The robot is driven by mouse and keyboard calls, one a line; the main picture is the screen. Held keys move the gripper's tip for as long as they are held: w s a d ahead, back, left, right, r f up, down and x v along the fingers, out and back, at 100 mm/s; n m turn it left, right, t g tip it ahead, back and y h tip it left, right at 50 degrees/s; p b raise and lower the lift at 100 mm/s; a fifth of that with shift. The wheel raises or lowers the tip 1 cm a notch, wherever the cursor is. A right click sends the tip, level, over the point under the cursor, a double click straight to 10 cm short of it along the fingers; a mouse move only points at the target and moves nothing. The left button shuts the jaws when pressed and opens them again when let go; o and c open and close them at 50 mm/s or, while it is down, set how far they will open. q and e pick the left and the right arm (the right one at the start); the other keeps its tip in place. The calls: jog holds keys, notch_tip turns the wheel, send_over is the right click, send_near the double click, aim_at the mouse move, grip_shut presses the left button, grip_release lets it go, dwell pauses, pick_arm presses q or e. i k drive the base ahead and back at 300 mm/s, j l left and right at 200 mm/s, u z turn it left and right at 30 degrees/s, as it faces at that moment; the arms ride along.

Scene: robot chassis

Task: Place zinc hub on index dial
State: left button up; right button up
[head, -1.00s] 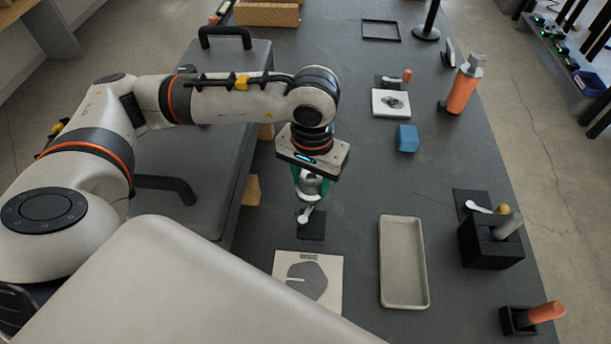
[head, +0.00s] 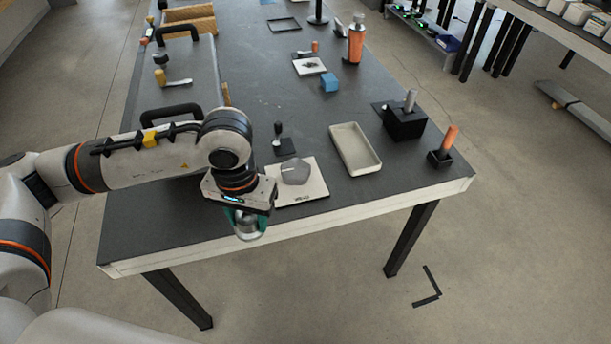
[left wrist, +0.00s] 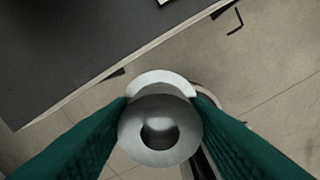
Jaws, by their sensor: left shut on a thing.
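My left gripper (head: 246,218) has teal fingers and is shut on the zinc hub (head: 247,232), a round silver-grey metal piece. It holds the hub in the air at the table's near edge. In the left wrist view the hub (left wrist: 160,105) is a ring with a central hole, between both fingers, with floor behind it. A white plate with a grey many-sided piece (head: 295,171) lies just right of and beyond the gripper. A smaller white plate with a dark marking (head: 309,66) lies farther back. I cannot tell which is the index dial. My right gripper is out of view.
The dark table (head: 240,90) holds a beige tray (head: 372,165), a black block with a grey peg (head: 405,122), an orange-handled item in a holder (head: 444,155), a blue block (head: 329,82) and an orange bottle (head: 356,40). A dark upright tool (head: 278,135) stands on a black pad.

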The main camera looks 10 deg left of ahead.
aim_at(295, 168)
jog(key=j+z, duration=0.15)
jog(key=z, duration=0.25)
jog(key=k+j+z, duration=0.15)
jog(key=z, duration=0.3)
jog(key=k+j+z, duration=0.1)
jog(key=z, duration=0.3)
jog(key=k+j, duration=0.4)
jog(key=j, duration=0.2)
jog(key=i, duration=0.25)
